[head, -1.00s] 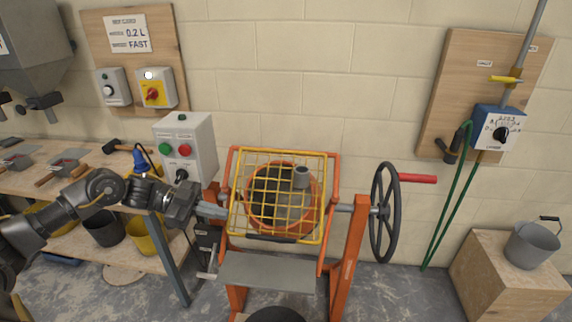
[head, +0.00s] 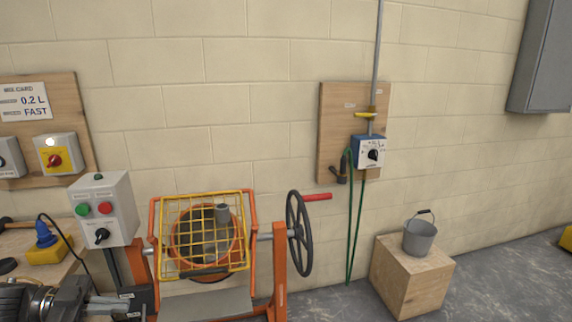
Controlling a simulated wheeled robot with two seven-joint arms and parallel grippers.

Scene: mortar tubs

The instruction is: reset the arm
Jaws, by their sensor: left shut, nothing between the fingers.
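My left gripper (head: 122,305) is at the bottom left of the head view, its arm coming in from the left edge. It is shut and holds nothing. It is left of the orange mixer frame (head: 281,285) and below the grey control box (head: 104,208); I cannot tell whether it touches either. My right gripper is out of view.
A black handwheel (head: 298,233) with a red handle (head: 318,197) is right of the mixer. A grey bucket (head: 419,237) stands on a wooden box (head: 408,280). A green hose (head: 352,225) hangs from the blue dial box (head: 370,152). Floor between mixer and box is clear.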

